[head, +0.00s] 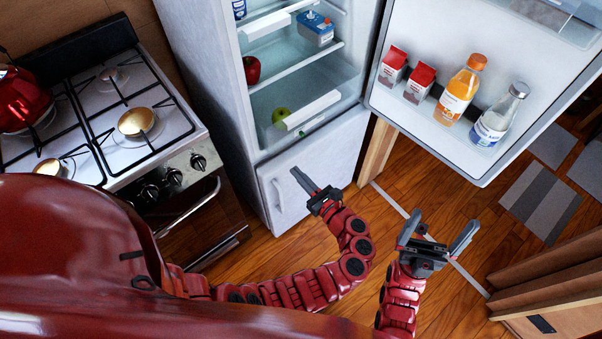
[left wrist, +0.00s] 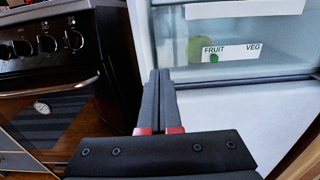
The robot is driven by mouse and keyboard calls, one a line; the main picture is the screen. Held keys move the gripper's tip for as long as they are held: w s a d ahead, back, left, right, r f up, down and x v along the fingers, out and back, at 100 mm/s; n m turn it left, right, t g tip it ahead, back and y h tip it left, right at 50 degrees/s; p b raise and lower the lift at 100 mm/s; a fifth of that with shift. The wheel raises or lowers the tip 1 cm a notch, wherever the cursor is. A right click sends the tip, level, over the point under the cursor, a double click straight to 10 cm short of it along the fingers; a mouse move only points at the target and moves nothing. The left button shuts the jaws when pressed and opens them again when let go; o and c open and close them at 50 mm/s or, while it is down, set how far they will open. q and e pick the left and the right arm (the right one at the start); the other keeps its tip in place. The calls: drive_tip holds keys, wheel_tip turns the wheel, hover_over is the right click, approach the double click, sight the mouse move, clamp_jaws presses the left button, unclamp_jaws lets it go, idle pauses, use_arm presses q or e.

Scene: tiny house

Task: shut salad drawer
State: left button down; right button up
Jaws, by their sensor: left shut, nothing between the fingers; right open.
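The clear salad drawer (head: 339,107) is at the bottom of the open fridge compartment, above a lower white door. A green apple (head: 280,115) shows in it. In the left wrist view a "FRUIT VEG" label (left wrist: 231,51) is on its front. How far the drawer stands out is hard to tell. My left gripper (head: 296,174) is shut and empty, in front of the lower door and below the drawer in the head view. Its closed fingers (left wrist: 159,80) point forward, left of the label in the wrist view. My right gripper (head: 437,228) is open and empty, further right over the floor.
The fridge door (head: 430,130) stands wide open to the right, with cartons and bottles on its shelf. A stove (head: 110,120) with a red kettle (head: 22,98) stands left of the fridge. A wooden unit (head: 550,280) is at the lower right. Wooden floor lies between.

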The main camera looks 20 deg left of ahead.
sight(271, 145)
use_arm(q)
drive_tip(key=x, duration=1)
drive_tip(key=shift+a+p, duration=0.1)
drive_tip(key=shift+p, duration=0.2)
drive_tip(key=shift+w+a, duration=0.25)
drive_tip(key=b+x, duration=0.2)
drive_tip(key=x, duration=1)
drive_tip(key=shift+w+a+f+b, duration=0.1)
drive_tip(key=shift+f+b, duration=0.1)
drive_tip(key=shift+b, duration=0.15)
drive_tip(key=shift+w+a, duration=0.15)
drive_tip(key=shift+a, duration=0.15)
drive_tip(key=shift+r, duration=0.4)
